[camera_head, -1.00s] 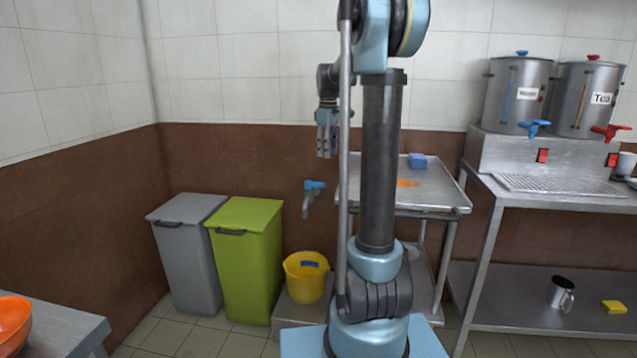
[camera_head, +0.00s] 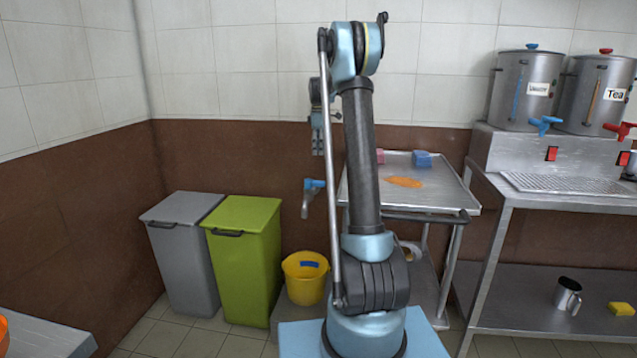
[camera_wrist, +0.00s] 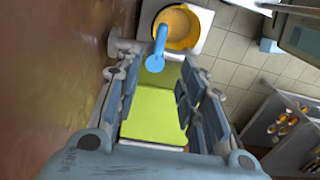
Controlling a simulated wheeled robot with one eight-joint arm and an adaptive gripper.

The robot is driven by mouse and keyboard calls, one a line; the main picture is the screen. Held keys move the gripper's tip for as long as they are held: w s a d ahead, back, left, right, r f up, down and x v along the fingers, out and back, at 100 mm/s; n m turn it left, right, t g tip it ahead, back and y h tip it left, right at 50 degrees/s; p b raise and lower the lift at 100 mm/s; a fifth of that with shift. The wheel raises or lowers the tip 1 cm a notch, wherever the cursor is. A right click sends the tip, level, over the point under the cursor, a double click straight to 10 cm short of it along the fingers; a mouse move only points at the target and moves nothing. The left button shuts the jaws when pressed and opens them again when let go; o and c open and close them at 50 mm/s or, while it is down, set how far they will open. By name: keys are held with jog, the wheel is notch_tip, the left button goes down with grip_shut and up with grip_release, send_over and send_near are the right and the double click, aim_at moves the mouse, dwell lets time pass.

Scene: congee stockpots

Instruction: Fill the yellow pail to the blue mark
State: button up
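The yellow pail (camera_head: 305,284) stands upright on a low grey block by the wall, with the blue mark (camera_head: 310,264) near its rim. A wall tap with a blue handle (camera_head: 314,184) sticks out above the pail. My gripper (camera_head: 318,148) is just above the tap handle in the head view, partly behind my arm. In the wrist view my gripper (camera_wrist: 158,95) has its fingers apart with nothing between them. The blue handle (camera_wrist: 160,42) lies just beyond the fingertips, in front of the pail (camera_wrist: 190,42). The level inside the pail is unclear.
A green bin (camera_head: 243,265) and a grey bin (camera_head: 182,260) stand left of the pail. A steel trolley (camera_head: 440,195) with a blue sponge (camera_head: 422,159) is right of it. Two urns (camera_head: 524,90) stand on a steel counter (camera_head: 540,202) at right.

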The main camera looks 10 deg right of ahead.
aim_at(319, 181)
notch_tip(319, 181, down, 15)
jog(key=shift+r, duration=0.1)
dwell(0.4)
jog(key=shift+d, duration=0.1)
grip_shut()
